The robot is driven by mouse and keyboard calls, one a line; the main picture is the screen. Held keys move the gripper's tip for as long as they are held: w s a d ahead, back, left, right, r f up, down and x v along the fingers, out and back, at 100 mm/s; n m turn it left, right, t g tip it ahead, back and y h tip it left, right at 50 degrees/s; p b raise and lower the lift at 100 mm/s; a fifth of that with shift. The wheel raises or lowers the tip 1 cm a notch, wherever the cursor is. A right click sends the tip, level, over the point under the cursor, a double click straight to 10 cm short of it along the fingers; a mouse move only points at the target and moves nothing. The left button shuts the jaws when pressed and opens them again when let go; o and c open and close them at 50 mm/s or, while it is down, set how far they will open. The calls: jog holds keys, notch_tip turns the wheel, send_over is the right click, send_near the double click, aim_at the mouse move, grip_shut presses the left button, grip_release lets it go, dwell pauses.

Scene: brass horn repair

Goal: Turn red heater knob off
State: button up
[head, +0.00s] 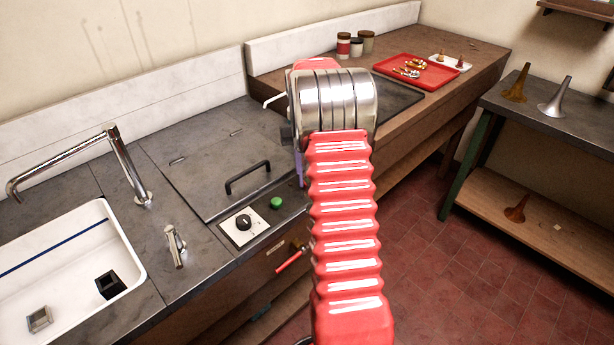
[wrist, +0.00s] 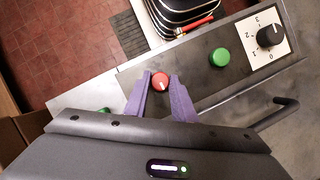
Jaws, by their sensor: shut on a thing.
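The red heater knob (wrist: 160,82) sits on a grey control panel in the wrist view, with a pale mark on its face. My gripper (wrist: 161,88) has its two purple fingers on either side of the knob, shut on it. In the head view my red arm and metal wrist hide the knob. Only a sliver of a purple finger (head: 299,168) shows there.
A green button (wrist: 220,57) and a black numbered dial (wrist: 270,36) sit beside the knob on the panel. A black handle (head: 247,177) rises from the counter lid. A sink (head: 70,265) with a tap lies left. A red tray (head: 416,70) stands at the back.

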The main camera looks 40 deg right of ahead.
jog(key=shift+w, duration=0.1)
jog(key=o, duration=1.1)
jog(key=shift+c, duration=0.2)
jog(key=shift+r, duration=0.1)
jog(key=v, duration=1.3)
jog(key=shift+r, duration=0.3)
jog(key=shift+d, duration=0.1)
